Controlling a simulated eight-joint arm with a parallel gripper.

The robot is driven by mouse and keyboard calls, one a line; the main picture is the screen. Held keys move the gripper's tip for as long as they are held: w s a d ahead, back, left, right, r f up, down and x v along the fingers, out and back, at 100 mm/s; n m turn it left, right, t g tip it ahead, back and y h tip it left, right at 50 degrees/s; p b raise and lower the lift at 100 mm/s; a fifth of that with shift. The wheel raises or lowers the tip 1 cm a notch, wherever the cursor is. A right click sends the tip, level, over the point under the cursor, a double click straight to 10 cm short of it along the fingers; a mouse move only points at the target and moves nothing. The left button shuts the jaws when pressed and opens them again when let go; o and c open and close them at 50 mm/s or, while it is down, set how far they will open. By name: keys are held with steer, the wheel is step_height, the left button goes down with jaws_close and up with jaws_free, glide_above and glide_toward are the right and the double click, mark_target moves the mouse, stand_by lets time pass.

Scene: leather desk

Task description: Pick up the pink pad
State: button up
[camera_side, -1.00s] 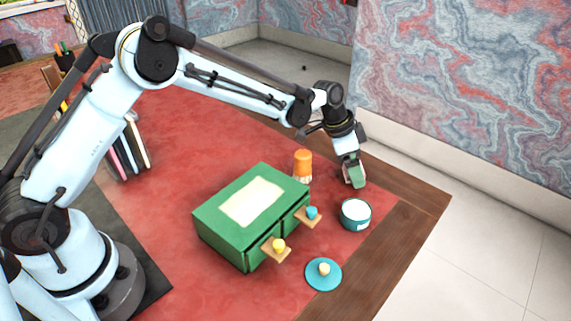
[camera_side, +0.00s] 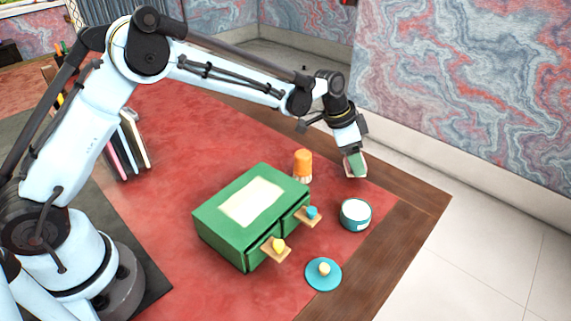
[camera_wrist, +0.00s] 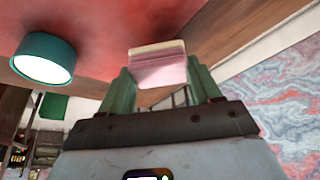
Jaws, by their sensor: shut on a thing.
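The pink pad (camera_wrist: 160,71) is held between the two green fingers of my gripper (camera_wrist: 161,88) in the wrist view. It has a pale cream layer along its top edge and a pink body. In the side view my gripper (camera_side: 355,163) is above the far right part of the red desk surface, beyond the teal tub. Only a small pale edge of the pad (camera_side: 356,176) shows there below the fingers; the rest is hidden by them.
A teal tub with white contents (camera_side: 355,215) stands near the gripper. A green box (camera_side: 220,220) with two small open drawers and a teal lid (camera_side: 323,284) with a knob are nearer. The desk's wooden edge (camera_side: 420,205) is at right.

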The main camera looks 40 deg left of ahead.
step_height(320, 180, up, 2)
steer(key=shift+r, duration=0.1)
steer(key=s+d+r, duration=0.6)
steer(key=s+d, duration=0.2)
steer(key=shift+s+r, duration=0.15)
steer(key=shift+r, duration=0.2)
steer(key=shift+d, duration=0.1)
steer(key=o, duration=0.5)
steer(key=shift+c, duration=1.4)
